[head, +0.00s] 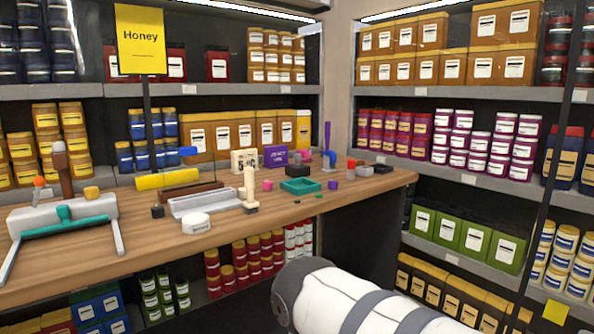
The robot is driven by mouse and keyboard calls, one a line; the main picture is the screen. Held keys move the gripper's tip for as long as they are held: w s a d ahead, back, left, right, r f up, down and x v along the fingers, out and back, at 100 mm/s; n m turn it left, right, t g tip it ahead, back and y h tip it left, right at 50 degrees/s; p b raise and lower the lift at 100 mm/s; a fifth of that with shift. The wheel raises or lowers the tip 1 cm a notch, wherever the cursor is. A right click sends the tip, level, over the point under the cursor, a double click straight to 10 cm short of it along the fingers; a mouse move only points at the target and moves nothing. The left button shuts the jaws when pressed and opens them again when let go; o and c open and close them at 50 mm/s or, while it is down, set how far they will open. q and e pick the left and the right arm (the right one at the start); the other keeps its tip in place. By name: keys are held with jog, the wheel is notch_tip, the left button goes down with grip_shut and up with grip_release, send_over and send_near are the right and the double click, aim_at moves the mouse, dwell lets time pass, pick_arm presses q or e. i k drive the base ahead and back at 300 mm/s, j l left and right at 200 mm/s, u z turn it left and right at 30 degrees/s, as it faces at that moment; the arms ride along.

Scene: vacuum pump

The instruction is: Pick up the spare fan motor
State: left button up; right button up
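Several parts lie on the wooden counter (330,203). A short white round part (196,224) with small dark lettering, too small to read, sits near the front edge; it may be the spare fan motor, but I cannot be sure. Behind it is a long pale grey open tray (206,198). A yellow cylinder (167,179) lies behind that, beside a dark brown bar. Neither of my grippers shows; a white arm link of mine enters at the bottom right.
A pale grey block (65,213) with a teal bar and grey legs occupies the counter's left. A green tray (300,186) and small coloured pieces lie right. Shelves of jars and boxes stand behind and right. The counter's right end has free room.

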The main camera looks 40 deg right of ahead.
aim_at(296, 170)
jog(key=i+l+z, duration=0.3)
jog(key=l+z, duration=0.15)
jog(key=i+l+z, duration=0.7)
jog(key=z, duration=0.2)
jog(key=i, duration=0.05)
